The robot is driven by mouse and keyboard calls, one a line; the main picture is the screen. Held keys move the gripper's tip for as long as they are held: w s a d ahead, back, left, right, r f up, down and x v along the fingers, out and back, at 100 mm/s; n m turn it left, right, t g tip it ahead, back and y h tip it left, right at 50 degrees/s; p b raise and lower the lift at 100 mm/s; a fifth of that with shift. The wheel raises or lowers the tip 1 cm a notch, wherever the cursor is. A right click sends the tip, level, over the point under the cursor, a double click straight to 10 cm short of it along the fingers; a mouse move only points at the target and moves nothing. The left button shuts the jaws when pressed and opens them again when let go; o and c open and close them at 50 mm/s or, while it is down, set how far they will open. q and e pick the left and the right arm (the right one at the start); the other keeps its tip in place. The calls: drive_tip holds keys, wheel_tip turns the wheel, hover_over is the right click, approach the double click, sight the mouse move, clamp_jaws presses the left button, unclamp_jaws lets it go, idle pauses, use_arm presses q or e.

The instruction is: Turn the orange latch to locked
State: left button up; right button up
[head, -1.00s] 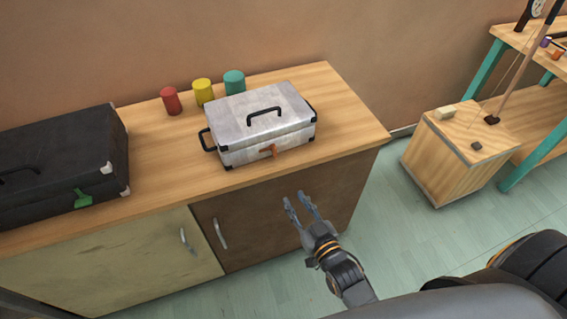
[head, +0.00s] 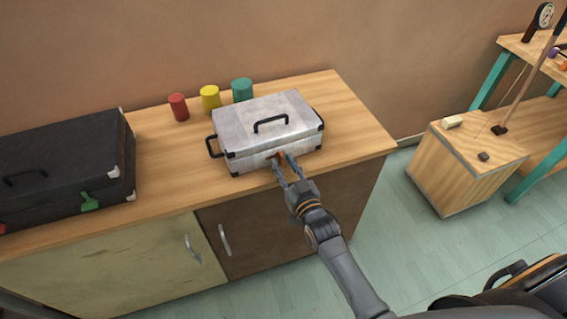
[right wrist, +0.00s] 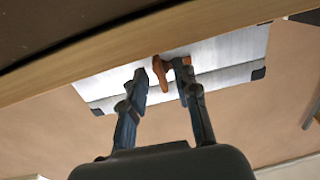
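The silver case (head: 250,122) stands shut on the wooden counter, its black handle on top. Its orange latch (head: 286,155) is on the front face, mostly hidden by my gripper in the head view. In the right wrist view the orange latch (right wrist: 161,70) lies between and just beyond my fingertips. My right gripper (head: 284,165) is open, its fingers on either side of the latch; it also shows in the right wrist view (right wrist: 162,82). I cannot tell whether a finger touches the latch. My left gripper is not in view.
A black case (head: 60,165) with a green latch (head: 89,202) lies on the counter at left. Red (head: 178,107), yellow (head: 210,98) and teal (head: 242,90) cylinders stand behind the silver case. A wooden crate (head: 455,172) stands on the floor at right.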

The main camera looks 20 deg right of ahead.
drive_tip(key=shift+w, duration=0.35)
clamp_jaws()
